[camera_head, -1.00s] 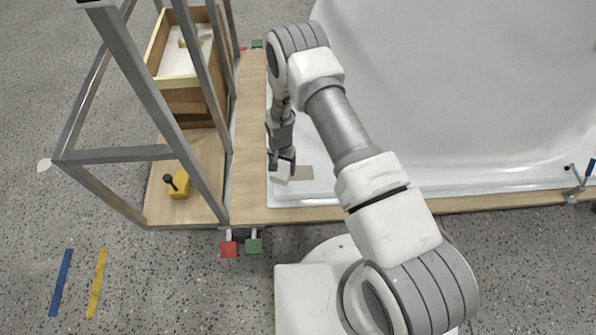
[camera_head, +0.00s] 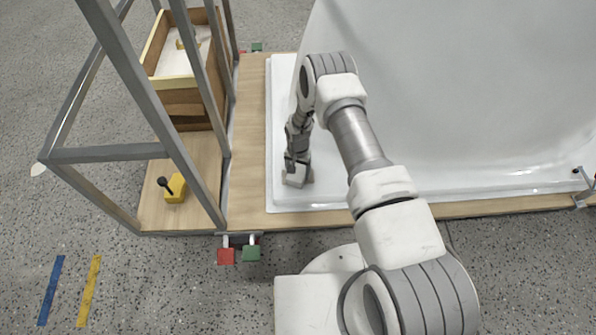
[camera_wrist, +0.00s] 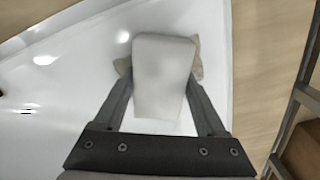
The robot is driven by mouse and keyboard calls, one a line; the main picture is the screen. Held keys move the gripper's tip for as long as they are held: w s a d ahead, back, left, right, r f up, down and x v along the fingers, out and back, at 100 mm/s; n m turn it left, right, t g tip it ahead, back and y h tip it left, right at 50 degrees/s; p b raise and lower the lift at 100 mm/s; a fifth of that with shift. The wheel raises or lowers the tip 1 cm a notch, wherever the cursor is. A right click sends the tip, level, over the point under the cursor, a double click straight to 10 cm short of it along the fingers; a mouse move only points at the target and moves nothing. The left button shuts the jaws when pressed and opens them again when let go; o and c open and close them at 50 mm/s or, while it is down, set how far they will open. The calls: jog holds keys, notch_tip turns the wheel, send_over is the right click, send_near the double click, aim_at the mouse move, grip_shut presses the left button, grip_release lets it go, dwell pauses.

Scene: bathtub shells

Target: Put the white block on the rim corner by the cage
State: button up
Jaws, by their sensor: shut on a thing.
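The white block (camera_head: 294,180) is between the fingers of my gripper (camera_head: 297,164), at the near left corner of the white tub's rim (camera_head: 281,130). In the wrist view the block (camera_wrist: 163,75) fills the space between the two fingers (camera_wrist: 159,88). A tan patch on the rim shows past both sides of the block (camera_wrist: 198,62); the block hides the rest. I cannot tell whether the block touches the rim. The cage of grey bars (camera_head: 128,82) stands to the left of this corner.
A wooden board (camera_head: 247,150) runs between cage and tub. A wooden box (camera_head: 185,95) and a yellow piece with a black knob (camera_head: 175,188) are inside the cage. Red (camera_head: 226,256) and green (camera_head: 251,253) clamps hang at the near edge. The tub wall rises to the right.

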jog(key=shift+f, duration=0.1)
jog(key=o, duration=1.2)
jog(key=shift+o, duration=0.2)
